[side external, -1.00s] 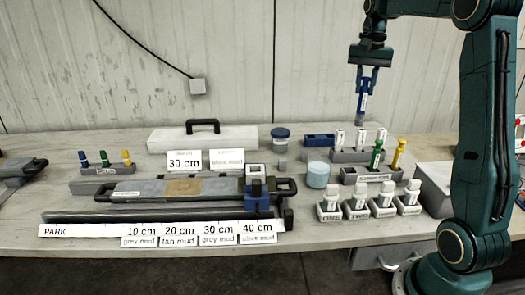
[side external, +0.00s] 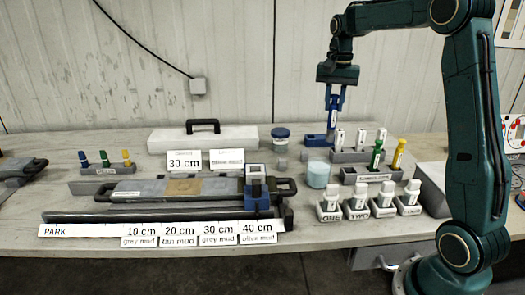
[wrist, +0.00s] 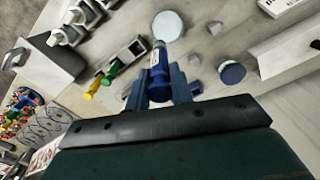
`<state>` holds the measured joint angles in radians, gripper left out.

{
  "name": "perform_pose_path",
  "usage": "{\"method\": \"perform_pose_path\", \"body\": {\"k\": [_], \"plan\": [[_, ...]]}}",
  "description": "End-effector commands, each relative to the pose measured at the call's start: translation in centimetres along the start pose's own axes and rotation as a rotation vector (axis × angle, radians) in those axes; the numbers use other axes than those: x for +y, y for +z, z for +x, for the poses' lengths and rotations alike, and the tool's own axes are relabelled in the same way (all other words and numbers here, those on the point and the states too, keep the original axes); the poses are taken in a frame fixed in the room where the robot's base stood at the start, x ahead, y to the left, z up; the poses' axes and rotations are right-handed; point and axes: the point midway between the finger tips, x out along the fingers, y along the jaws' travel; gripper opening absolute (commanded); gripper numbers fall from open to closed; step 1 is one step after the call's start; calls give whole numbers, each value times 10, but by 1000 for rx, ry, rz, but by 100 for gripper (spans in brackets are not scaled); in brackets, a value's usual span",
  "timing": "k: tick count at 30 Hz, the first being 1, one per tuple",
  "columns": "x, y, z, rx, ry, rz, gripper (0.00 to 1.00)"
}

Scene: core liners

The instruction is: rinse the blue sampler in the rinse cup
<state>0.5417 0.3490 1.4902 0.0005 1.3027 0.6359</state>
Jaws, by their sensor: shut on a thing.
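My gripper (side external: 333,103) is shut on the blue sampler (side external: 332,119), which has a white label and hangs nearly upright with its tip down. The sampler also shows between the fingers in the wrist view (wrist: 158,62). The pale blue cup (side external: 318,174), which looks like the rinse cup, stands on the bench nearer the side camera. In the wrist view the cup (wrist: 167,25) lies just beyond the sampler's tip. The sampler is apart from the cup.
A jar with a blue lid (side external: 280,133) stands left of the blue block. A grey rack holding green and yellow samplers (side external: 366,175) is right of the cup. White-capped holders (side external: 357,206) stand in front. The core liner (side external: 180,188) lies to the left.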

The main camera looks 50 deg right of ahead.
Motion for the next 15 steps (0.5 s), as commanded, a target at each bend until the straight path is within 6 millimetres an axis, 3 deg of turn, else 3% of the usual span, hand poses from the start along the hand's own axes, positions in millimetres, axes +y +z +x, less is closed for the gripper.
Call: {"method": "perform_pose_path", "body": {"k": [6, 15], "plan": [[-20, 12, 14, 0, 0, -1, 0], [-21, 12, 16, 1, 0, 1, 0]]}}
